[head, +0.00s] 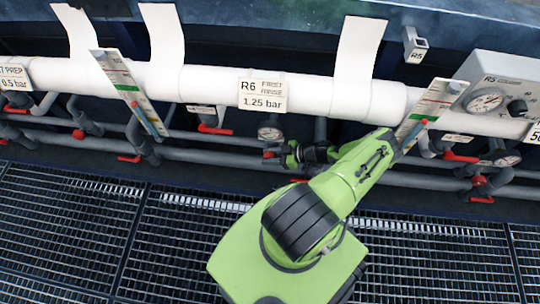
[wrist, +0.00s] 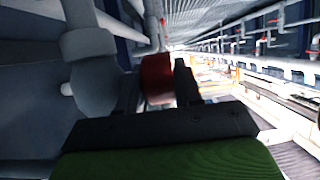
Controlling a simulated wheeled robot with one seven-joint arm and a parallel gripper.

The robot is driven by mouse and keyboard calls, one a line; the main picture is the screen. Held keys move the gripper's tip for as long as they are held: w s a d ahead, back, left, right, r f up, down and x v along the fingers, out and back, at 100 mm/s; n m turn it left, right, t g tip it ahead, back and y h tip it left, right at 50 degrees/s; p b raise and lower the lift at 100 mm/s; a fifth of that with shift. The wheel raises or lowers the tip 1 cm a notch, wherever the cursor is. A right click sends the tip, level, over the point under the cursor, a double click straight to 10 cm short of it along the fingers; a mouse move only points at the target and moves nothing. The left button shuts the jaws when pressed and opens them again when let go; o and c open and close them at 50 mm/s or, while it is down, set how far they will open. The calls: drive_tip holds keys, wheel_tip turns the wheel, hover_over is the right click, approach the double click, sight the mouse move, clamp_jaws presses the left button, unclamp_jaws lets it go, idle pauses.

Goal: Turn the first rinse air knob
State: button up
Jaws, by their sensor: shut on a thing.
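The first rinse label (head: 263,94) reads R6, 1.25 bar, on the white pipe. Below it a round gauge (head: 270,133) hangs on the grey pipework. A red knob (head: 269,155) shows just under the gauge, partly hidden by my gripper (head: 284,156). In the wrist view the red knob (wrist: 156,78) sits between the dark fingers of my gripper (wrist: 160,85), which is shut on it. The knob joins a grey pipe fitting on its left. The knob's turn angle cannot be told.
Several red valve handles (head: 215,130) line the grey pipes. A sloping level scale (head: 415,115) stands close beside my arm. The R5 gauge panel (head: 487,101) is at the right. Dark floor grating (head: 60,225) lies open in front.

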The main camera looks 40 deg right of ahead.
sight(274, 155)
drive_tip(key=shift+a+r+g+h+p, duration=0.1)
drive_tip(key=shift+r+g+h+p, duration=0.4)
drive_tip(key=shift+p, duration=0.7)
drive_tip(key=shift+f+g+h+p, duration=0.4)
drive_tip(key=shift+g+p, duration=0.3)
drive_tip(key=shift+p, duration=0.05)
drive_tip(key=shift+f, duration=0.1)
drive_tip(key=o, duration=0.7)
drive_tip(key=p+v, duration=0.1)
drive_tip(key=v, duration=0.6)
drive_tip(key=shift+s, duration=0.15)
drive_tip(key=shift+d, duration=0.2)
